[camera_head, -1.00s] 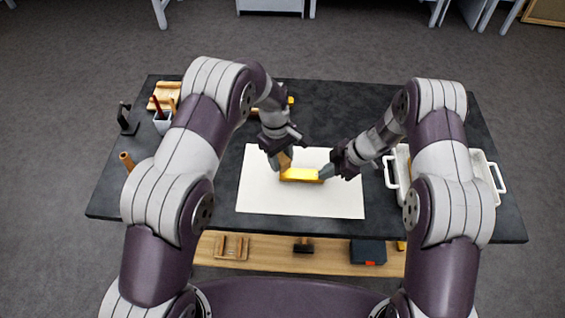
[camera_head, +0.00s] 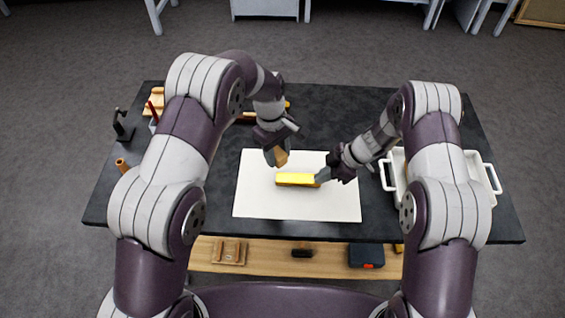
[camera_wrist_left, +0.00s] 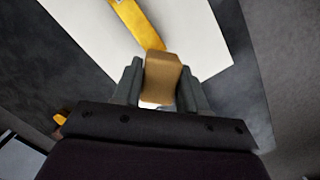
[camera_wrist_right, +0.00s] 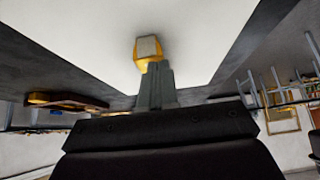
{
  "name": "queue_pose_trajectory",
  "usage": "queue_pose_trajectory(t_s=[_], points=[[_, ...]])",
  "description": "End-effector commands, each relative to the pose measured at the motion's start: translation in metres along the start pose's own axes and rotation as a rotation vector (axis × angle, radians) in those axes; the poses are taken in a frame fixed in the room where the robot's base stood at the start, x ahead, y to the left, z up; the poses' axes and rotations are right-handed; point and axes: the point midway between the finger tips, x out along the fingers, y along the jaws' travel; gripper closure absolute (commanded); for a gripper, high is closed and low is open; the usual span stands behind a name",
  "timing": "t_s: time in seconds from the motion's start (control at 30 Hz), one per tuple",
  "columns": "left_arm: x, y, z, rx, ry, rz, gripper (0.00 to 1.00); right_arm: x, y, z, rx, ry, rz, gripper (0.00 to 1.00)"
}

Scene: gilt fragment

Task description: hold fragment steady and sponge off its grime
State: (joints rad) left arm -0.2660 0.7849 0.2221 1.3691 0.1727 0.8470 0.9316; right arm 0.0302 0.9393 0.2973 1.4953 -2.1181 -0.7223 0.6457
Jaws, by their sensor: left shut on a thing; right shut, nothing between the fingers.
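The fragment (camera_head: 297,181) is a gilt bar, bright yellow on top, lying on a white sheet (camera_head: 320,207) at the table's middle. My left gripper (camera_head: 276,150) is shut on a tan sponge (camera_head: 281,158), just behind the fragment's left part. In the left wrist view the sponge (camera_wrist_left: 163,70) overlaps the end of the yellow fragment (camera_wrist_left: 135,18); I cannot tell whether they touch. My right gripper (camera_head: 324,176) is shut and empty, its tips at the fragment's right end. In the right wrist view they sit against or very near that end (camera_wrist_right: 148,47).
A white tray (camera_head: 490,178) with handles stands at the right of the dark table (camera_head: 345,105). A small black stand (camera_head: 122,128) and a wooden cylinder (camera_head: 122,165) are at the left. A wooden shelf (camera_head: 275,260) in front holds small items. The back right of the table is clear.

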Motion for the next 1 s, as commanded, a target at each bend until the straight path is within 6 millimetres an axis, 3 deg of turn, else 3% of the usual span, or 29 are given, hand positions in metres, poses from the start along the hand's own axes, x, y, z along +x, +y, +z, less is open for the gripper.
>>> queue_pose_trajectory(t_s=[0.13, 0.6, 1.0], points=[[0.001, 0.0, 0.0, 0.0, 0.0, 0.0, 0.86, -0.003, -0.001, -0.002, 0.001, -0.002, -0.002, 1.0], [0.0, 0.0, 0.0, 0.0, 0.0, 0.0, 0.86, -0.045, 0.0, -0.031, -0.001, 0.0, 0.001, 1.0], [0.0, 0.0, 0.0, 0.0, 0.0, 0.0, 0.86, -0.051, 0.0, -0.034, 0.0, 0.0, 0.0, 1.0]])
